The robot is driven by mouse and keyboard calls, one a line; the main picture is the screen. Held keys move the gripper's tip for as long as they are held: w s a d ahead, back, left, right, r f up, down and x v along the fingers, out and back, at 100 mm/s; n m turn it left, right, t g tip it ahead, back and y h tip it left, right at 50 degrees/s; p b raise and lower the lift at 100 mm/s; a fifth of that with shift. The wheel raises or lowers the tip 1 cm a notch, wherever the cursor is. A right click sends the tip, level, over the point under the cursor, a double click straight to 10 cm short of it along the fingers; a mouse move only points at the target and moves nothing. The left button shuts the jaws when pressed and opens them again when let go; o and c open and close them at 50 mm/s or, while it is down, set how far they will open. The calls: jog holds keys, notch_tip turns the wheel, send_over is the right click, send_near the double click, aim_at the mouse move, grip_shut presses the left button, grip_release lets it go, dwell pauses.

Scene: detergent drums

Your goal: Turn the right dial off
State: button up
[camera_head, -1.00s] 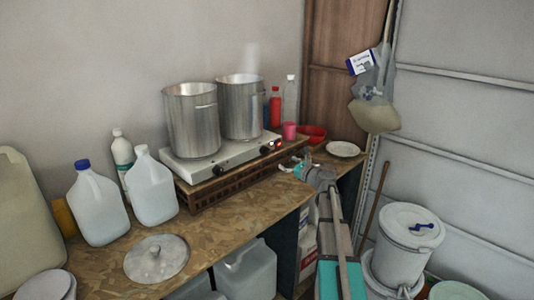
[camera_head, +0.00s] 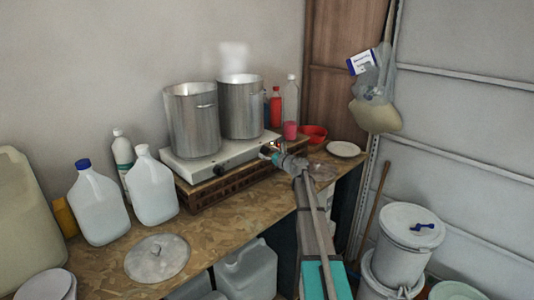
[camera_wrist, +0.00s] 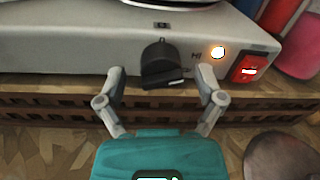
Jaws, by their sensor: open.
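The two-burner stove (camera_head: 240,150) stands on a brown slatted crate on the bench. In the wrist view, the right dial (camera_wrist: 160,62) is a black knob on the stove's pale front panel. An orange light (camera_wrist: 217,52) glows to its right, and a red switch (camera_wrist: 248,69) sits beyond it. My gripper (camera_wrist: 160,82) is open, with its fingers on either side of the dial's lower part; I cannot tell whether they touch it. In the head view my gripper (camera_head: 269,154) is at the stove's right front, hiding the dial. The left dial (camera_head: 219,170) is clear of it.
Two metal pots (camera_head: 194,120) stand on the burners, with steam above the right one. A red bowl (camera_head: 313,134), a white plate (camera_head: 343,149) and bottles (camera_head: 291,100) are to the right. Jugs (camera_head: 153,188) and a lid (camera_head: 157,258) occupy the left bench.

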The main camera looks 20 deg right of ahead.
jog(key=shift+w+a, duration=0.1)
jog(key=shift+w, duration=0.15)
jog(key=c, duration=1.1)
jog(key=shift+c, duration=0.2)
jog(key=shift+n, duration=0.5)
jog(key=n, duration=0.2)
jog(key=shift+n, duration=0.3)
jog(key=n, duration=0.3)
jog(key=shift+n+b, duration=0.35)
jog(key=shift+n, duration=0.05)
jog(key=n, duration=0.7)
jog(key=shift+y, duration=0.4)
